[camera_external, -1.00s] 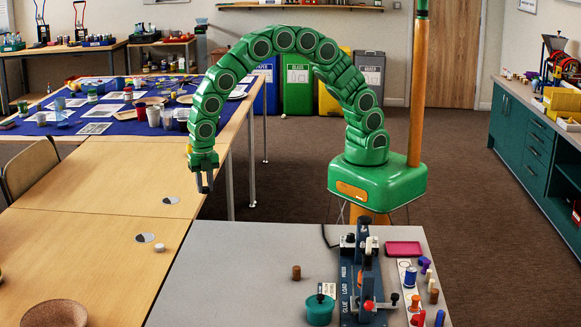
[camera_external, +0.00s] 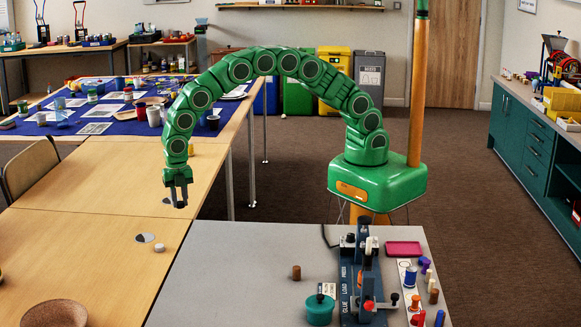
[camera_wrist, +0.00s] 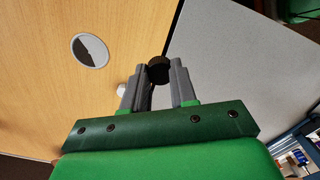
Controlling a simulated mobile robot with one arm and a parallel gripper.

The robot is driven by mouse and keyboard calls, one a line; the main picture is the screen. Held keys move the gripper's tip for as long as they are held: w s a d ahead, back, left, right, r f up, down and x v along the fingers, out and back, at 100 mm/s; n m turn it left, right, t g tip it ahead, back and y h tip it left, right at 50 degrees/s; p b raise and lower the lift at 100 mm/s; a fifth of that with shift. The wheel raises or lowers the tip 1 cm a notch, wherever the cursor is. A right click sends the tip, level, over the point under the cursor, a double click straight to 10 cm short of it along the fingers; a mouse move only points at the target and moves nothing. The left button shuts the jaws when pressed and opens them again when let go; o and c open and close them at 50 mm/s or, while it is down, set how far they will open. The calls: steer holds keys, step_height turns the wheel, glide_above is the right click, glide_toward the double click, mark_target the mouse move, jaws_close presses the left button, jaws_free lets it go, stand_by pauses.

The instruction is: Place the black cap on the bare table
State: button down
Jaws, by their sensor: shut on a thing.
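A small black cap (camera_wrist: 158,72) with a ridged side is pinched between the fingertips of my gripper (camera_wrist: 159,66) in the wrist view. In the external view my gripper (camera_external: 176,203) points down over the light wooden table (camera_external: 100,220), left of the grey table. The cap is only a dark spot at its fingertips there. In the wrist view the cap appears against the seam between the wooden table (camera_wrist: 110,110) and the grey table (camera_wrist: 225,60). Its height above them is hard to tell.
A round grey-and-white disc (camera_external: 145,238) and a small white cap (camera_external: 160,248) are on the wooden table near the seam. A cork-coloured bowl (camera_external: 54,314) is at the front left. The grey table (camera_external: 235,265) bears a blue press (camera_external: 368,275) and a teal pot (camera_external: 320,310).

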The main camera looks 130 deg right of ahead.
glide_above(168, 235)
steer(key=shift+f, duration=4.6)
steer(key=shift+f, duration=0.1)
steer(key=c, duration=0.9)
jaws_free()
